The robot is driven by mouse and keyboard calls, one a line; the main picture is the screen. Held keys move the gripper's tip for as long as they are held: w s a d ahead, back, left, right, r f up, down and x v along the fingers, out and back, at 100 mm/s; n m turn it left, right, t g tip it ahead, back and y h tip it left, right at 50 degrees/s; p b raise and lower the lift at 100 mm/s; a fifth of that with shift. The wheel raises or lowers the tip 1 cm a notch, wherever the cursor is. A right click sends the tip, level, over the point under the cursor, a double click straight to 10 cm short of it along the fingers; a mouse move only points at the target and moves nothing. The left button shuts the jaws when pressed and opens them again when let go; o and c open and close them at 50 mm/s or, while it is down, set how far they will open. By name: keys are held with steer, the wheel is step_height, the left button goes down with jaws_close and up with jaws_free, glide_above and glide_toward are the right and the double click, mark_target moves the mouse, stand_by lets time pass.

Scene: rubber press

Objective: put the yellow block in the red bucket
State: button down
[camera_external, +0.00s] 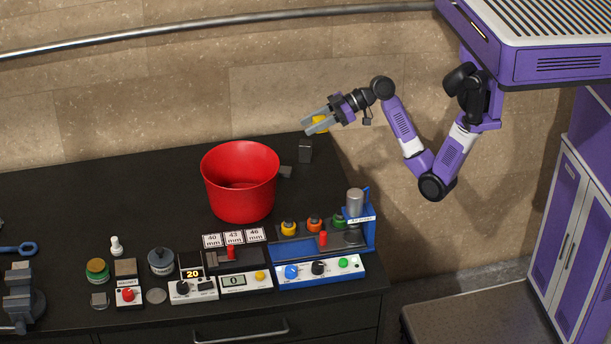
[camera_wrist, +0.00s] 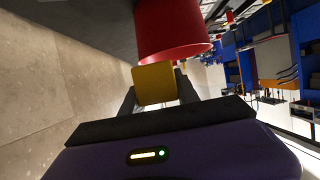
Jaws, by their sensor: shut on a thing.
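My gripper (camera_external: 317,129) is in the air above the far right part of the black bench, to the right of the bucket and higher than its rim. It is shut on the yellow block (camera_external: 320,124), which is partly hidden by the fingers. In the wrist view the yellow block (camera_wrist: 154,84) sits between the two dark fingers. The red bucket (camera_external: 240,190) stands upright on the bench, open at the top. It also shows in the wrist view (camera_wrist: 170,30), beyond the block. The part of the bucket's inside that I see looks empty.
Two small dark blocks (camera_external: 305,151) are on the bench to the right of the bucket. The blue press station (camera_external: 320,268) and several small devices stand in front. A vise (camera_external: 20,298) is at the left. The bench top (camera_external: 120,195) left of the bucket is clear.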

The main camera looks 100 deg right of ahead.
mark_target(311, 182)
step_height(311, 182, down, 20)
steer(key=shift+r, duration=0.2)
stand_by(0.5)
steer(key=shift+f, duration=0.2)
steer(key=c, duration=0.9)
jaws_free()
steer(key=shift+r+p, duration=0.1)
steer(key=shift+p, duration=0.2)
steer(key=b+v, duration=0.1)
steer(key=v, duration=0.5)
steer(key=shift+s, duration=0.2)
steer(key=shift+o, duration=0.3)
steer(key=shift+s+r, duration=0.25)
steer(key=shift+s, duration=0.4)
